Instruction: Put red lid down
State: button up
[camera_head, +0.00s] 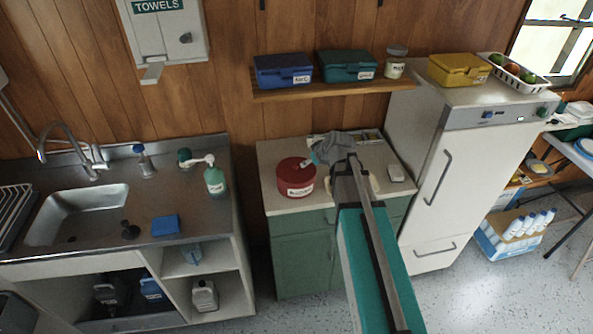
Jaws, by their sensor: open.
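A round red tin (295,182) with a pale label stands on the light counter (277,206) above the green cabinet. Its red lid (295,168) shows as the flat top; I cannot make out a seam between lid and tin. My own arm hides part of the counter behind and below the gripper.
A shelf (300,92) with boxes hangs above. A white fridge (440,190) stands right, a sink (78,215) left. The counter's front left is bare.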

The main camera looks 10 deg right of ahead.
jog(key=shift+w+d+r+t, duration=0.25)
jog(key=shift+w+t, duration=0.05)
jog(key=shift+w, duration=0.2)
jog(key=shift+f, duration=0.1)
jog(key=b, duration=0.6)
send_near(296, 165)
jog(key=x, duration=0.3)
jog(key=shift+w+d+f, duration=0.15)
jog(key=shift+f, duration=0.3)
jog(key=shift+w+f, duration=0.35)
jog(key=shift+w, duration=0.05)
jog(key=shift+b, duration=0.3)
jog(key=shift+a+b+x, duration=0.15)
jog(key=shift+b+x, duration=0.8)
jog(key=shift+x, duration=0.4)
jog(key=shift+a+b+x, duration=0.2)
jog(key=shift+b+x, duration=0.7)
jog(key=shift+x, duration=0.4)
jog(key=shift+r, duration=0.1)
jog(key=shift+s, duration=0.1)
grip_shut()
